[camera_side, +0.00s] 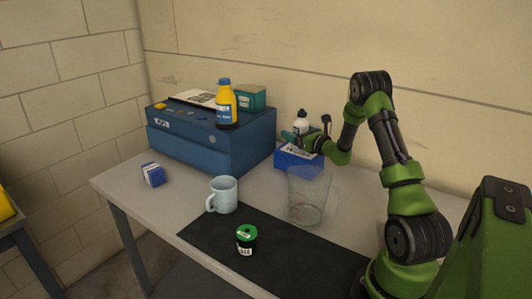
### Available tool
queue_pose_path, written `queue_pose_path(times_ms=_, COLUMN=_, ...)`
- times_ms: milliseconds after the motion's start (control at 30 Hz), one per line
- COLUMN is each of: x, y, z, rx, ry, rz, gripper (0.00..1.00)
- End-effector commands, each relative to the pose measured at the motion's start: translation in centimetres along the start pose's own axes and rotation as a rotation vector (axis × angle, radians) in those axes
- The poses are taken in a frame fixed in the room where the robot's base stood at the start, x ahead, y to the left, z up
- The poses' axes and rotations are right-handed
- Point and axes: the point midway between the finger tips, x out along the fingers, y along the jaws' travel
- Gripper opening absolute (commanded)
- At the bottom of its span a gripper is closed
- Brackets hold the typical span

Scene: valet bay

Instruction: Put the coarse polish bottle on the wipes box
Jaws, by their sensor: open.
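A white bottle with a dark cap (301,122) stands upright at my gripper (303,138); its label is too small to read, so I cannot tell whether it is the coarse polish. Its lower part is hidden by my gripper. The gripper is open around or beside it; the picture does not settle which. The blue box with a pale printed top (298,160), likely the wipes box, is just below the gripper. Whether the white bottle rests on it or stands behind it is unclear. A yellow bottle with a blue cap (226,106) stands upright on the blue chest.
The blue chest (190,140) also carries a teal box (251,97) and papers (193,97). A clear container (308,196), pale mug (223,194) and green-lidded jar (246,240) stand in front. A small blue-white box (153,174) is left. The dark mat (290,262) has free room.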

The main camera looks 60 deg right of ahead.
Motion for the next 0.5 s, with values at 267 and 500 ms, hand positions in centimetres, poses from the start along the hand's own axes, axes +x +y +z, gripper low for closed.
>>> queue_pose_path(times_ms=267, x=-0.6, y=-0.1, z=0.3, rx=0.0, ry=0.001, rz=-0.001, gripper=0.86)
queue_pose_path(times_ms=500, x=-5.4, y=-0.1, z=0.3, rx=0.001, ry=0.001, rz=-0.005, gripper=0.86)
